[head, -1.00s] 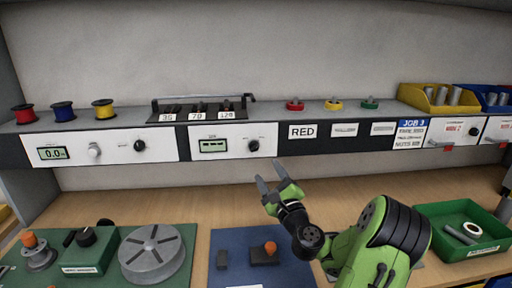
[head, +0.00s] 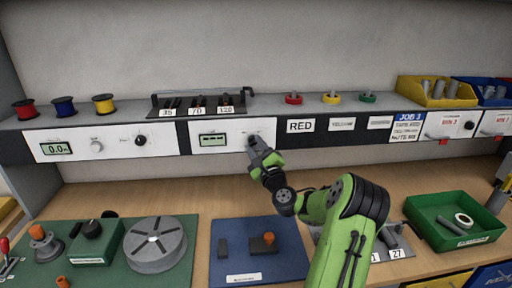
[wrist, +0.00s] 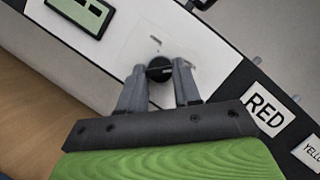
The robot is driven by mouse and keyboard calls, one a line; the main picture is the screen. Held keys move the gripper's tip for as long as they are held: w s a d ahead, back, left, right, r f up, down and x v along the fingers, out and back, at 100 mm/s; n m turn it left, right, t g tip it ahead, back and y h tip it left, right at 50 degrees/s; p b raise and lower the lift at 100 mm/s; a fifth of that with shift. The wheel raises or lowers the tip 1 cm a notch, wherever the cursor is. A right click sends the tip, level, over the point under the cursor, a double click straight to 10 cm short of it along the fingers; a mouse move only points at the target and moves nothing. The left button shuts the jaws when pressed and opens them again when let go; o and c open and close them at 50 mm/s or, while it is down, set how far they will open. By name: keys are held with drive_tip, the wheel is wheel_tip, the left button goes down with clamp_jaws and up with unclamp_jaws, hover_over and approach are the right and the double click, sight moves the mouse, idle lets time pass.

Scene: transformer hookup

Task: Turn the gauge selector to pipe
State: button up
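The gauge panel (head: 231,134) is a white plate on the shelf front with a dark-framed display (head: 212,139). Its round black selector knob (wrist: 160,68) shows in the wrist view, between the tips of my gripper's fingers. In the head view my gripper (head: 258,147) covers the knob. My gripper's two grey fingers (wrist: 160,75) are apart, one on either side of the knob. I cannot tell whether they touch it. The knob's pointer direction and the small markings around it are not readable.
A RED label (head: 300,126) is close on the right. Below are a green mat (head: 190,232), a blue mat (head: 232,262) and a green tray (head: 414,220).

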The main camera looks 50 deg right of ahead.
drive_tip(key=shift+c, duration=1.4)
drive_tip(key=shift+n, duration=0.3)
drive_tip(key=n, duration=0.1)
drive_tip(key=n+y, duration=0.1)
drive_tip(key=n+p, duration=0.1)
drive_tip(key=n, duration=0.1)
drive_tip(key=shift+r+g+y, duration=0.25)
drive_tip(key=shift+g+y, duration=0.15)
drive_tip(key=n+g+y, duration=0.1)
drive_tip(key=n, duration=0.4)
drive_tip(key=shift+r, duration=0.15)
drive_tip(key=n+g, duration=0.2)
drive_tip(key=n, duration=0.1)
drive_tip(key=shift+r+n, duration=0.1)
drive_tip(key=shift+n, duration=0.3)
drive_tip(key=n+g+b, duration=0.1)
drive_tip(key=n+g, duration=0.1)
drive_tip(key=n, duration=0.1)
drive_tip(key=shift+r+n, duration=0.1)
drive_tip(key=shift+n, duration=0.2)
